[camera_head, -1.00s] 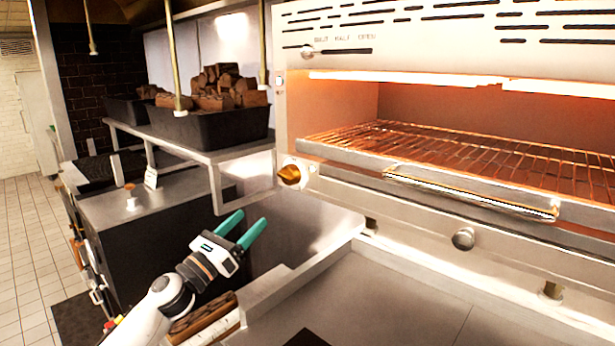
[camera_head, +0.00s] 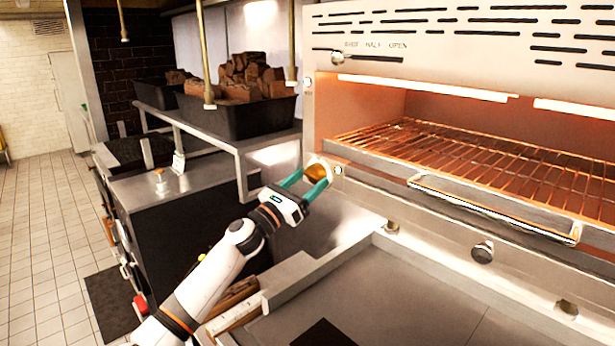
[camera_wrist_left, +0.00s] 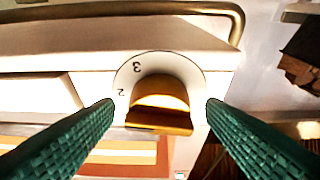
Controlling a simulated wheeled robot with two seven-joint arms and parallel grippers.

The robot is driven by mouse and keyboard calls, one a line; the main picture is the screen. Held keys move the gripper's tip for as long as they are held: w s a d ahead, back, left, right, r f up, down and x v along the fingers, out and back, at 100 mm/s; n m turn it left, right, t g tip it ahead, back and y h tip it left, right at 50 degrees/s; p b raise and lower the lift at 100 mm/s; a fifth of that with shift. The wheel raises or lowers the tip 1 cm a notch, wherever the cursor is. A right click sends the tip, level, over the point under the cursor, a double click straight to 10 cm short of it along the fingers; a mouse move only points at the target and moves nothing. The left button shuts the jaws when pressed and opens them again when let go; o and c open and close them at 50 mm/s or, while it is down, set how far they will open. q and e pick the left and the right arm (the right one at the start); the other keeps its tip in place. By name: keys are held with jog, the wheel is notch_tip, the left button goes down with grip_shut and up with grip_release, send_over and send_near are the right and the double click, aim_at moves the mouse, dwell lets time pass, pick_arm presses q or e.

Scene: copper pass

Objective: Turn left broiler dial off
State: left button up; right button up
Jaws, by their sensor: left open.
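The left broiler dial (camera_head: 317,173) is a brass knob on the left end of the broiler's front rail. In the left wrist view the brass dial (camera_wrist_left: 160,105) sits on a white round plate with the numbers 2 and 3 showing. My left gripper (camera_head: 305,182) is open, with its green fingers reaching up to the dial. In the left wrist view my left gripper (camera_wrist_left: 160,112) has one finger on each side of the knob, with gaps visible. The broiler (camera_head: 420,60) glows orange inside. My right gripper is not in view.
A handle bar (camera_head: 490,208) runs along the broiler front, with a wire rack (camera_head: 480,160) behind it. A shelf with black bins of wood (camera_head: 240,115) stands left of the broiler. A flat metal counter (camera_head: 390,290) lies below.

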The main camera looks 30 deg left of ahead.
pick_arm(q)
jog(key=shift+w, duration=0.15)
jog(key=shift+c, duration=0.6)
jog(key=c, duration=0.9)
jog(key=shift+o, duration=0.2)
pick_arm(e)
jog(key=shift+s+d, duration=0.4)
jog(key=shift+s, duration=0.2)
